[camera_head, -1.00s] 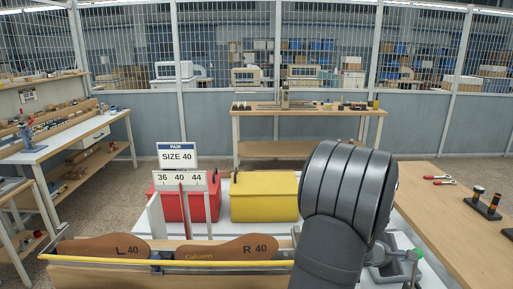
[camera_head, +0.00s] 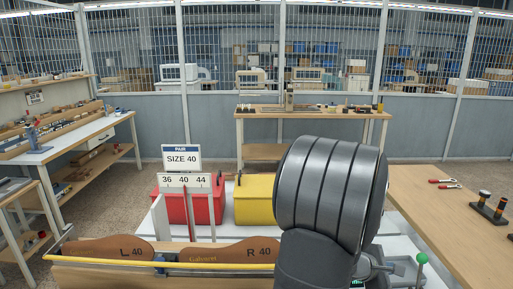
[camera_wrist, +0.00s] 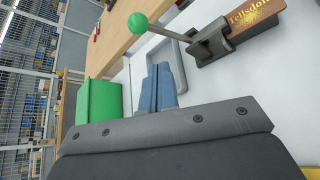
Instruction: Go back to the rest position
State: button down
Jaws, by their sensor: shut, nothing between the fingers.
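My gripper (camera_wrist: 162,88) shows in the wrist view as two blue-grey fingers pressed together, with nothing between them. They stand beyond a dark bolted plate of my wrist. In the head view my thick black arm hides the gripper. A lever with a green knob (camera_wrist: 138,22) is above the fingers in the wrist view, beside a dark clamp holding a brown plate with gold "Tellsdon" lettering (camera_wrist: 254,17). The green knob also shows at the right of my arm in the head view (camera_head: 422,258). Two brown insoles, L 40 (camera_head: 112,249) and R 40 (camera_head: 228,251), lie along the front rail.
A red bin (camera_head: 203,208) and a yellow bin (camera_head: 255,205) stand behind the insoles, near a "SIZE 40" sign (camera_head: 181,158). A green bin (camera_wrist: 98,100) is left of the fingers in the wrist view. A wooden table (camera_head: 430,205) with tools is at right.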

jog(key=w+d+f, duration=0.1)
jog(key=w+d, duration=0.4)
jog(key=d, duration=0.4)
jog(key=shift+n+g, duration=0.8)
jog(key=shift+g, duration=0.1)
jog(key=shift+w+f, duration=1.3)
jog(key=shift+f, duration=0.2)
jog(key=shift+w+f, duration=1.25)
jog(key=shift+f, duration=0.25)
jog(key=shift+w+f, duration=1.3)
jog(key=shift+f, duration=0.2)
jog(key=v, duration=1)
jog(key=c, duration=2.2)
grip_release()
jog(key=shift+d, duration=0.1)
